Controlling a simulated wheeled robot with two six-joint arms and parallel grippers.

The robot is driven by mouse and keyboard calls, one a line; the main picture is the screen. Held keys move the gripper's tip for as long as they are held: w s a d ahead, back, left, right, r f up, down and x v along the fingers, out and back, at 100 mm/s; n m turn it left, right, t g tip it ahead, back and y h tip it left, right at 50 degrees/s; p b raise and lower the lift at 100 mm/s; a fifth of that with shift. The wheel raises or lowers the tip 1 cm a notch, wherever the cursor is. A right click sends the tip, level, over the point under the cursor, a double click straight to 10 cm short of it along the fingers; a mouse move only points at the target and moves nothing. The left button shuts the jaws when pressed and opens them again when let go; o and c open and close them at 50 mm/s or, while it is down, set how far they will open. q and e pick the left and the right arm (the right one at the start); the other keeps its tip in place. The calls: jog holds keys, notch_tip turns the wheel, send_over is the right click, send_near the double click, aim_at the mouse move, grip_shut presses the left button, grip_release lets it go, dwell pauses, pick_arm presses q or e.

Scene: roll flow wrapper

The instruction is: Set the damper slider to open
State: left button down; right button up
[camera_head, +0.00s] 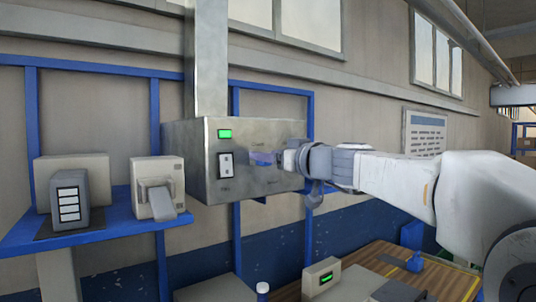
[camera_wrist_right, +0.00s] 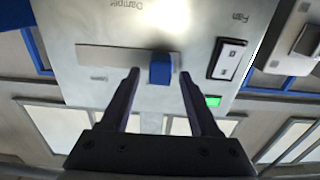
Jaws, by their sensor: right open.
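The damper slider's blue knob (camera_wrist_right: 160,69) sits towards the right end of a pale horizontal slot (camera_wrist_right: 105,58) in the right wrist view, which shows the panel upside down. The word "Damper" is printed beside the slot; a smaller label at its other side is too small to read. My right gripper (camera_wrist_right: 160,76) is open, its fingers on either side of the knob with gaps showing. My left gripper is out of view.
A fan rocker switch (camera_head: 225,165) and a lit green display (camera_head: 225,133) are on the same box face. A blue shelf (camera_head: 100,232) with devices stands at the left. A workbench (camera_head: 375,262) with a small green-display unit (camera_head: 321,277) lies below.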

grip_shut()
dwell(1.3)
